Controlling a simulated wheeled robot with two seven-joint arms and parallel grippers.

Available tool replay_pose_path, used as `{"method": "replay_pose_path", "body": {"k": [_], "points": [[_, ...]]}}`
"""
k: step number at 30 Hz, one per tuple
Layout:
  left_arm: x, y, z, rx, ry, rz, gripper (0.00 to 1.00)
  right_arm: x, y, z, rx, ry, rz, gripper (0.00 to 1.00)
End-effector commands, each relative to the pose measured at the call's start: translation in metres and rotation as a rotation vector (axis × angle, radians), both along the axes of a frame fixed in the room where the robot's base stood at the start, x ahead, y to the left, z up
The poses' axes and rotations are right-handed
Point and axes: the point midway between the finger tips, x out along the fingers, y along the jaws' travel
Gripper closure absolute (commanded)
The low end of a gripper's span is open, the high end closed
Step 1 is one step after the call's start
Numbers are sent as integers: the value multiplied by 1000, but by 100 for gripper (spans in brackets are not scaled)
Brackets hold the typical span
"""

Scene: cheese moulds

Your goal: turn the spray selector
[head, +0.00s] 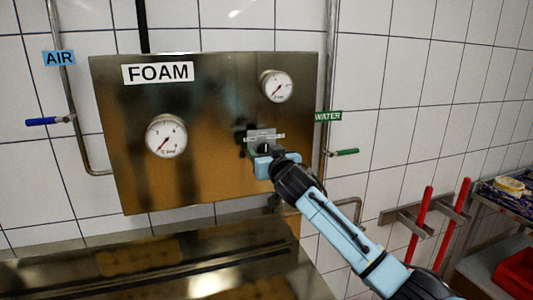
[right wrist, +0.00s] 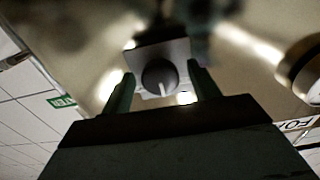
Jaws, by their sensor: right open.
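The spray selector is a round dark knob (right wrist: 160,77) with a pale pointer line, on a light square plate (right wrist: 138,58) in the right wrist view. In the head view its label plate (head: 265,136) shows on the metal FOAM panel (head: 215,120), while my gripper mostly hides the knob. My right gripper (head: 264,155) is at the panel in front of the knob. In the right wrist view its two fingers (right wrist: 161,92) are apart, one on each side of the knob. I cannot tell whether they touch it. My left gripper is in neither view.
Two round gauges (head: 166,136) (head: 276,86) sit on the panel. A blue-handled AIR valve (head: 42,121) is at left, a green-handled WATER valve (head: 345,152) at right. A metal ledge (head: 150,262) lies below. Red handles (head: 420,212) and a red bin (head: 516,272) are at right.

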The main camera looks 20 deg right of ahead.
Motion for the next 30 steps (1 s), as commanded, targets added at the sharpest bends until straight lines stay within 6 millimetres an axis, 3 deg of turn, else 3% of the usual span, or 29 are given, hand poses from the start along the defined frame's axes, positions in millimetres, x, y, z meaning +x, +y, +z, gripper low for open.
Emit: {"method": "replay_pose_path", "body": {"k": [7,17,30], "points": [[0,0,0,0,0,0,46,0,0,0,0,1,0,39],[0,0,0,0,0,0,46,0,0,0,1,1,0,82],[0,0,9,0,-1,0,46,0,0,0,-104,0,0,83]]}}
